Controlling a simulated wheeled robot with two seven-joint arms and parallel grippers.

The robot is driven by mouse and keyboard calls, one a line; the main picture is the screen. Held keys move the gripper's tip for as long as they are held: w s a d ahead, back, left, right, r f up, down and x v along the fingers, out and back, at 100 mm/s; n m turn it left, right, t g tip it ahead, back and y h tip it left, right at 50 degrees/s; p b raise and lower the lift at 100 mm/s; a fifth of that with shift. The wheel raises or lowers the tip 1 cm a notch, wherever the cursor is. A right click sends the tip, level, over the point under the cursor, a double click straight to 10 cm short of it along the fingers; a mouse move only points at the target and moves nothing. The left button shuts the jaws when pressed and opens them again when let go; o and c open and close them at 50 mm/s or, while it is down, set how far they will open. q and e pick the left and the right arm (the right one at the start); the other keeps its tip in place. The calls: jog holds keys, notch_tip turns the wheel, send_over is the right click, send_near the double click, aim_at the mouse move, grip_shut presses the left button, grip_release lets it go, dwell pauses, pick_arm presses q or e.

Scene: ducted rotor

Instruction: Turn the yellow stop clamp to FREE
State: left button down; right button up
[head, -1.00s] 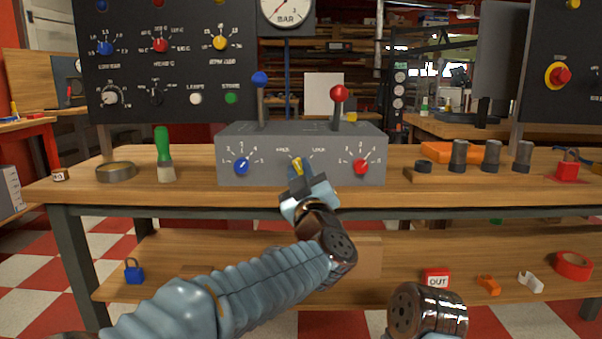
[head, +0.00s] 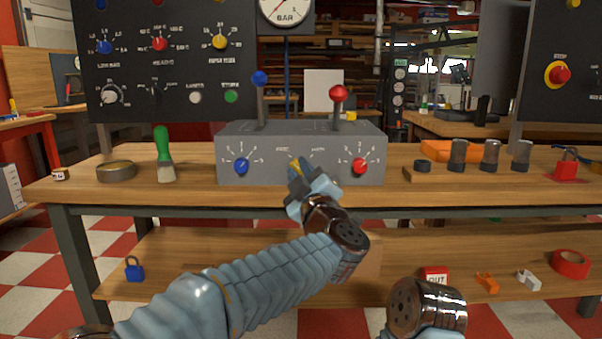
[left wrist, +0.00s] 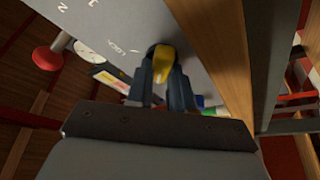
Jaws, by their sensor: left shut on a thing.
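The yellow stop clamp (head: 295,164) is on the front face of the grey control box (head: 230,139), between a blue knob (head: 241,166) and a red knob (head: 359,166). My left gripper (head: 299,174) is shut on it and hides much of it in the head view. In the left wrist view the yellow clamp (left wrist: 163,66) sits between the two fingers, and a label reading LOCK shows beside it. The clamp's exact pointing is hard to tell. My right arm shows at the bottom right of the head view, but its gripper is out of view.
Two levers, blue-topped (head: 260,80) and red-topped (head: 337,94), rise from the box. A green brush (head: 163,150) and a round tin (head: 117,171) stand left of it. Dark cylinders (head: 490,155) and a red padlock (head: 566,170) stand right. The bench front near the box is clear.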

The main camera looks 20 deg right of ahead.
pick_arm(q)
jog(key=c, duration=1)
grip_release()
jog(key=b+v, duration=0.1)
jog(key=v, duration=1.3)
jog(key=shift+w, duration=0.1)
